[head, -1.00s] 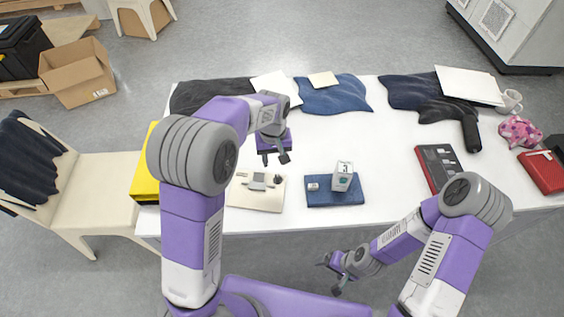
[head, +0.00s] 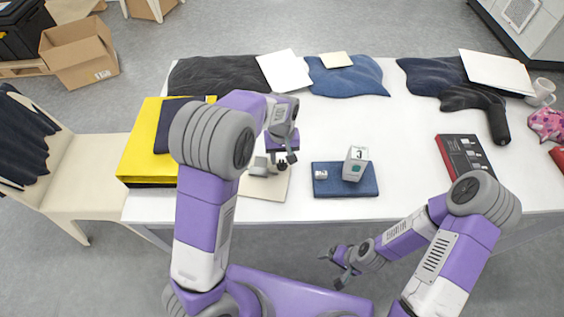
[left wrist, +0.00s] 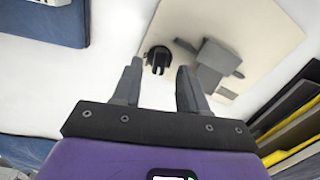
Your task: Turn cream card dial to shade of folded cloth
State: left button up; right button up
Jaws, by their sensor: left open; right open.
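The cream card (head: 275,187) lies flat near the table's front edge, partly hidden by my left arm. In the left wrist view the card (left wrist: 268,32) carries a grey block (left wrist: 213,62). A black dial knob (left wrist: 158,57) shows at the card's edge, between and beyond my left fingertips. My left gripper (head: 285,161) is above the card's far side, open and empty; its fingers (left wrist: 158,75) point toward the knob without visible contact. A folded dark navy cloth (head: 172,122) lies on a yellow stack at left. My right gripper (head: 338,269) is open and empty, in front of the table.
A blue mat (head: 330,190) with a white device (head: 356,163) is right of the card. Black and blue cloths line the back. A red-and-black box (head: 465,155) lies at right. The table's middle is clear.

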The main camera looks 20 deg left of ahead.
pick_arm(q)
jog(key=shift+f, duration=1.1)
grip_shut()
jog(key=shift+r+m+p, duration=0.15)
jog(key=shift+m+p, duration=0.7)
jog(key=shift+m, duration=0.85)
grip_release()
